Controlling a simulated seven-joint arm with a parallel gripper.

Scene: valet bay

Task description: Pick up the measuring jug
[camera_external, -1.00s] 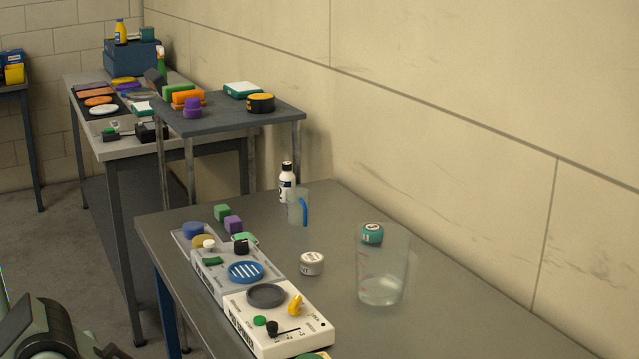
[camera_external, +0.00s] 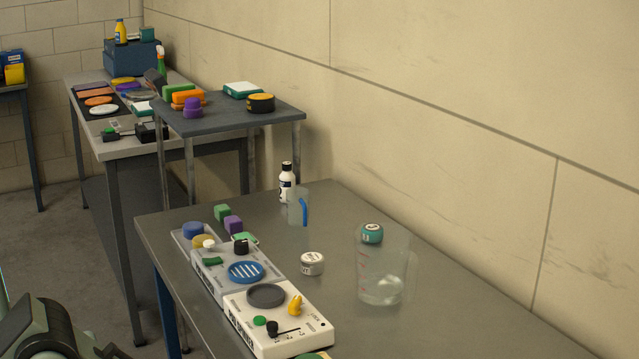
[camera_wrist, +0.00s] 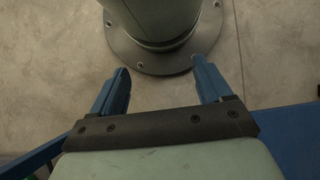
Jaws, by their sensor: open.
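A large clear measuring jug (camera_external: 382,275) with red marks stands upright on the right part of the grey table in the external view. A handle shows faintly on its right side. A smaller clear vessel (camera_external: 294,208) with a blue handle stands farther back; I cannot tell whether it is also a measuring jug. In the wrist view my gripper (camera_wrist: 163,82) is open and empty, its two blue fingers apart above the floor near my base. The jug is not in the wrist view. In the external view only part of my arm shows at lower left, well away from the jug.
A teal-lidded pot (camera_external: 372,233) stands close behind the jug, and a white tub (camera_external: 312,263) to its left. A white control panel (camera_external: 270,335) lies along the table's left edge. A white bottle (camera_external: 287,187) stands at the back. The wall bounds the right side.

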